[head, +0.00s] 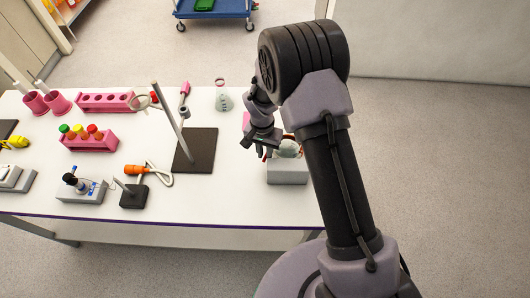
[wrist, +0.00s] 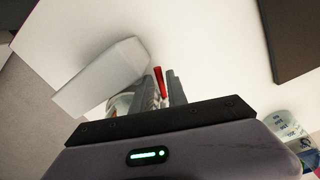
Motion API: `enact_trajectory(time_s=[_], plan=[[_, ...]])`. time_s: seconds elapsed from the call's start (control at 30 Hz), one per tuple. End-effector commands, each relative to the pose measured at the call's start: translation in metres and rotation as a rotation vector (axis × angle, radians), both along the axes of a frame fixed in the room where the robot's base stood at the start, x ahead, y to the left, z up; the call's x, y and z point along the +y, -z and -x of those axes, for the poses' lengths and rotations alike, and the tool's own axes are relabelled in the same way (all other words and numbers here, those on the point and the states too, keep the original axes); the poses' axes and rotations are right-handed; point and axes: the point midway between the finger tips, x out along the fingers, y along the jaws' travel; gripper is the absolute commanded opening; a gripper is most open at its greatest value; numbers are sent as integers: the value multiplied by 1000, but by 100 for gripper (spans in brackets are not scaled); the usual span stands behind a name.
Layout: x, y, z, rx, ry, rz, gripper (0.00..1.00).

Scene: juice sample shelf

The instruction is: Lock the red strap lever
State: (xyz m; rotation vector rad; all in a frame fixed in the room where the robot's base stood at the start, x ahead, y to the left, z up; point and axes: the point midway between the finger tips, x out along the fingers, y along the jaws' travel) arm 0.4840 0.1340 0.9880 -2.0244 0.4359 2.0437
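A red lever (wrist: 158,76) shows in the wrist view as a short upright bar at the fingertips, in line with the narrow gap between the fingers. My gripper (wrist: 162,88) points at it, and I cannot tell whether the fingers touch it. In the head view my gripper (head: 262,143) is low over the right part of the table, beside a whitish rounded object (head: 288,148) with red bits at its edges. That object sits on a grey block (head: 288,174), which also shows in the wrist view (wrist: 100,76). My arm and fingers hide part of the object.
A dark stand base (head: 196,150) with a rod is left of my gripper. A conical flask (head: 222,97) stands behind. A pink tube rack (head: 90,140), a microscope-like device (head: 80,186) and an orange-handled tool (head: 140,170) are further left. The table front between is clear.

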Motion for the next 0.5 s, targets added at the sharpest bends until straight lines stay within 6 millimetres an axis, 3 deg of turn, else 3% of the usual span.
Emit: enact_trajectory(time_s=[0.2, 0.33, 0.5], plan=[[0, 0, 0, 0, 0, 0, 19], [0, 0, 0, 0, 0, 0, 0], [0, 0, 0, 0, 0, 0, 0]])
